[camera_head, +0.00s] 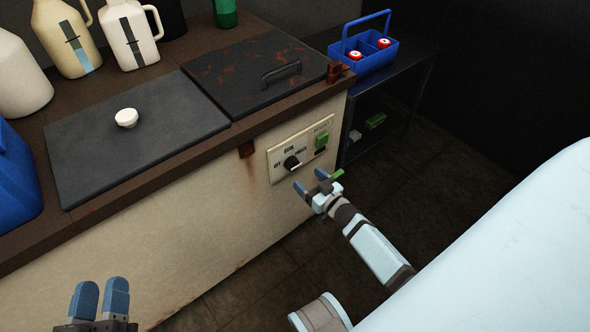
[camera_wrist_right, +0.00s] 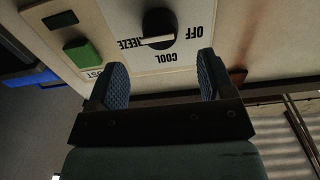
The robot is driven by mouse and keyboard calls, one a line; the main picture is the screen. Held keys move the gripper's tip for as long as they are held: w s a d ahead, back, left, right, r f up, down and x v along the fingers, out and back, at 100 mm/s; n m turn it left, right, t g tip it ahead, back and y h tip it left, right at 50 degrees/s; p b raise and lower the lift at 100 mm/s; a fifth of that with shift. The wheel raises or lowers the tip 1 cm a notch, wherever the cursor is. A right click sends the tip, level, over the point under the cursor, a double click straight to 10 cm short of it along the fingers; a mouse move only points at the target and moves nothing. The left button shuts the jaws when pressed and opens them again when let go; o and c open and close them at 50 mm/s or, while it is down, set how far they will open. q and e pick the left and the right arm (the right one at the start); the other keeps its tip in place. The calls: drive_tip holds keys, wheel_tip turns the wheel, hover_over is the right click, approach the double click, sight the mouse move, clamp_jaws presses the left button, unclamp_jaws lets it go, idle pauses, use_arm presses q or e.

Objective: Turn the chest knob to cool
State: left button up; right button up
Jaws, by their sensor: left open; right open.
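The black chest knob (camera_head: 291,163) sits on a pale control panel on the chest's front. In the right wrist view the knob (camera_wrist_right: 159,22) carries a pale bar near the FREEZE lettering. OFF and COOL are printed around it, all upside down there; I cannot tell its exact setting. My right gripper (camera_head: 311,181) is open and empty, just in front of the panel below and right of the knob. In the wrist view its two blue fingers (camera_wrist_right: 160,80) stand apart, with the knob beyond the gap, untouched. My left gripper (camera_head: 101,298) is open and empty at lower left.
A green button (camera_head: 322,140) is on the panel beside the knob. The chest top bears a dark lid with a white knob (camera_head: 126,117), a rusty lid with a handle (camera_head: 281,73) and several jugs (camera_head: 130,35). A blue caddy (camera_head: 363,50) stands at right.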

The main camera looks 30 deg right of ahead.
sight(295, 167)
drive_tip(key=w, duration=0.2)
drive_tip(key=w+b, duration=0.1)
drive_tip(key=w, duration=0.3)
drive_tip(key=shift+a, duration=0.25)
drive_tip(key=shift+w+b, duration=0.3)
drive_tip(key=shift+w, duration=0.2)
use_arm(q)
drive_tip(key=shift+s+d+r+t+h, duration=0.1)
drive_tip(key=shift+d+r+t+h, duration=0.25)
drive_tip(key=shift+r+h, duration=0.2)
drive_tip(key=shift+r, duration=0.1)
use_arm(e)
drive_tip(key=c, duration=0.9)
